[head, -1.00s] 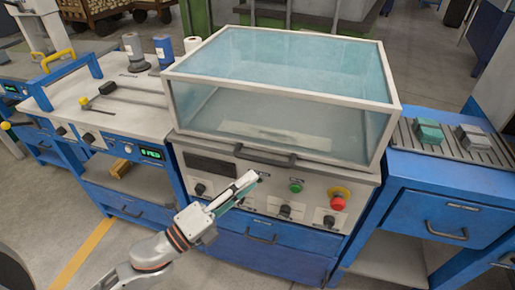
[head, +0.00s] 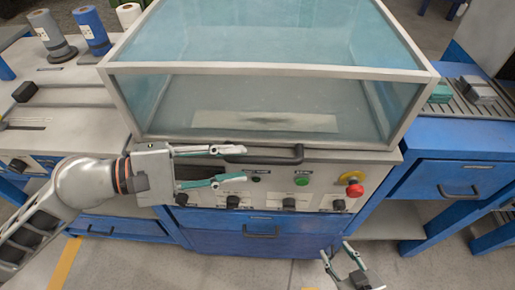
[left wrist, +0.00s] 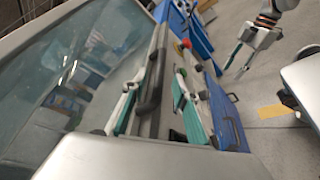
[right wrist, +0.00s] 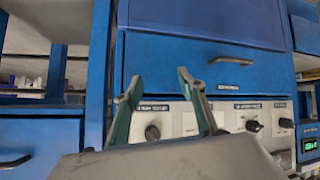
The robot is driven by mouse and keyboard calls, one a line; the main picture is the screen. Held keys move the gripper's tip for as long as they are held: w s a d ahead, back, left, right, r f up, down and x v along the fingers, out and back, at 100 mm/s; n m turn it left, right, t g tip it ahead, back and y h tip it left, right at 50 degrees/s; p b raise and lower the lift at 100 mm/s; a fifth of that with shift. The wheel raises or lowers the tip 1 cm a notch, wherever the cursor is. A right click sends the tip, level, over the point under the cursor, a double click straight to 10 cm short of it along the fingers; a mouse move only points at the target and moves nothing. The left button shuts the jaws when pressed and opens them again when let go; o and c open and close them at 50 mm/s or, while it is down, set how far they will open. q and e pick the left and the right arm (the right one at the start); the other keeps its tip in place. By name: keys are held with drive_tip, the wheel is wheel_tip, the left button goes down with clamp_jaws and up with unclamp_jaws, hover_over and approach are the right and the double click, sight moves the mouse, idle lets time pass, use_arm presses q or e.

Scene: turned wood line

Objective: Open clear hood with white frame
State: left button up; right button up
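The clear hood with a white frame (head: 265,70) is down on the machine, seen in the head view. Its dark bar handle (head: 275,156) runs along the lower front edge. My left gripper (head: 244,163) is open at the handle's left part, its upper finger overlapping the bar in the head view. In the left wrist view the handle (left wrist: 152,88) appears between the two spread fingers; contact cannot be told. My right gripper (head: 335,254) is open and empty, low in front of the machine. Its spread fingers also show in the right wrist view (right wrist: 158,85).
The control panel below the hood has a green button (head: 302,180), a red knob (head: 354,190) and several black knobs. A blue bench with a drawer (head: 450,182) stands at right, with blocks (head: 478,89) on its slatted top. Spools (head: 92,30) stand at back left.

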sight(259, 161)
use_arm(q)
drive_tip(key=shift+w+d, duration=0.2)
drive_tip(key=shift+d, duration=0.25)
drive_tip(key=shift+p+x, duration=0.5)
drive_tip(key=shift+x, duration=2.9)
drive_tip(key=shift+f, duration=0.15)
drive_tip(key=shift+c, duration=0.5)
clamp_jaws()
